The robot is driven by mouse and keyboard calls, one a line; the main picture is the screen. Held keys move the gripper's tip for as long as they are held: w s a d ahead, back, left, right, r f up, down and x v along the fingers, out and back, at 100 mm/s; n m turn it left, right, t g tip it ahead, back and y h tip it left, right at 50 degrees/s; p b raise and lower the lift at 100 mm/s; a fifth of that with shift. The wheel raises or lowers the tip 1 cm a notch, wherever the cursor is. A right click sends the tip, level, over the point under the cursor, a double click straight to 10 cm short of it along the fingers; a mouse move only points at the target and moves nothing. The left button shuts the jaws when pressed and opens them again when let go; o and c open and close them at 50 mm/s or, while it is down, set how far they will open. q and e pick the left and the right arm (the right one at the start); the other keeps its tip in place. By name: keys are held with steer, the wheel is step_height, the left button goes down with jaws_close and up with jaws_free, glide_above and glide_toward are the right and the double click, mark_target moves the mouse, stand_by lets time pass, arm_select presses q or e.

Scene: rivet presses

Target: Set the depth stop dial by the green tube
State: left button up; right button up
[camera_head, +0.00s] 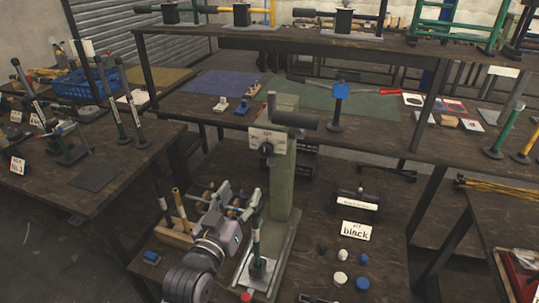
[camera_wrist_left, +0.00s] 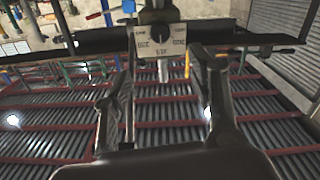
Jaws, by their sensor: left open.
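The depth stop dial (camera_head: 267,148) is a dark knob on a pale plate with several printed marks, on the front of the grey-green press (camera_head: 283,190). It shows at the top of the left wrist view (camera_wrist_left: 160,36), facing the camera; its marks are too small to read surely. A dark green tube with pale bands (camera_head: 256,232) stands upright on the press base. My left gripper (camera_head: 232,197) is open and empty, below and left of the dial and apart from it. Its two fingers spread wide in the wrist view (camera_wrist_left: 160,95). My right gripper is not in view.
A wooden rack (camera_head: 173,235) with black and yellow tubes stands left of my gripper. A card reading "black" (camera_head: 357,231) and several knobs lie right of the press. A shelf (camera_head: 330,50) runs behind. The air before the dial looks clear.

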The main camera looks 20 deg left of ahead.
arm_select(q)
glide_toward(265, 153)
steer(key=w+p, duration=0.2)
steer(key=w, duration=0.6)
steer(key=shift+w+d, duration=0.1)
steer(key=shift+w, duration=0.15)
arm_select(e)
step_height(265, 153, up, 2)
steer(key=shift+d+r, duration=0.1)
arm_select(q)
steer(key=c, duration=1.2)
steer(key=shift+o, duration=0.2)
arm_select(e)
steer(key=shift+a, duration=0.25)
